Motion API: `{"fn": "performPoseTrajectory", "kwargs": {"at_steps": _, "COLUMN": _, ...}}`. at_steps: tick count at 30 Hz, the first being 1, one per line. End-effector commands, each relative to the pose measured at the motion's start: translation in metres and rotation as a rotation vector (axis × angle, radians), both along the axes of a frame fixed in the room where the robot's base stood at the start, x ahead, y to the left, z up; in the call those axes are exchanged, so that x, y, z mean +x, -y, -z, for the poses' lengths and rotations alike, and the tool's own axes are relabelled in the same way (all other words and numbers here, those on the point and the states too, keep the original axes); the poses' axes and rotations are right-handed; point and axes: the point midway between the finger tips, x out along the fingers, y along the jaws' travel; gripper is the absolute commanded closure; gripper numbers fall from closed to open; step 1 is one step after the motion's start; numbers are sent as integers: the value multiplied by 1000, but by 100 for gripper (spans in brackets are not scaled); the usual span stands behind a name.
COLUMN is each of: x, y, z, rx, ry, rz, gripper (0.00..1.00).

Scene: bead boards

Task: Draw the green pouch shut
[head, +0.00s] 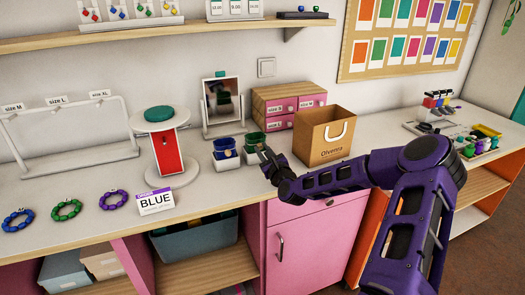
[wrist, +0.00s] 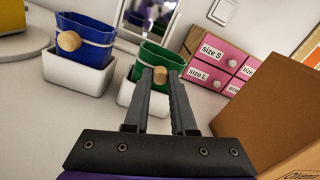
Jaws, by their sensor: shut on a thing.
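The green pouch (head: 254,139) stands upright in a small white holder on the counter, beside the blue pouch. In the wrist view the green pouch (wrist: 152,58) has a pale cord around it and a round wooden bead at its front. Its top looks open. My gripper (wrist: 161,75) is at the front of the green pouch, its fingertips shut on the wooden bead (wrist: 161,75). The head view shows my gripper (head: 266,155) just in front of the pouch, small and dark. The fingers hide part of the pouch front and its white holder (wrist: 129,97).
The blue pouch (wrist: 82,36) stands in its own white holder close on the left. A brown paper bag (head: 322,135) stands close on the right. Pink drawers (head: 283,105) and a mirror (head: 221,97) are behind. A card reading BLUE (head: 155,203) stands farther left.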

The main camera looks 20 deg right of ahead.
Motion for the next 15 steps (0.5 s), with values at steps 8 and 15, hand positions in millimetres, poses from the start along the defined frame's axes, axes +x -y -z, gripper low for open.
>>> {"fn": "performPoseTrajectory", "kwargs": {"at_steps": 8, "x": 0, "y": 0, "z": 0, "rx": 0, "ry": 0, "rz": 0, "gripper": 100}}
{"fn": "performPoseTrajectory", "kwargs": {"at_steps": 15, "x": -9, "y": 1, "z": 1, "rx": 1, "ry": -2, "rz": 1, "gripper": 100}}
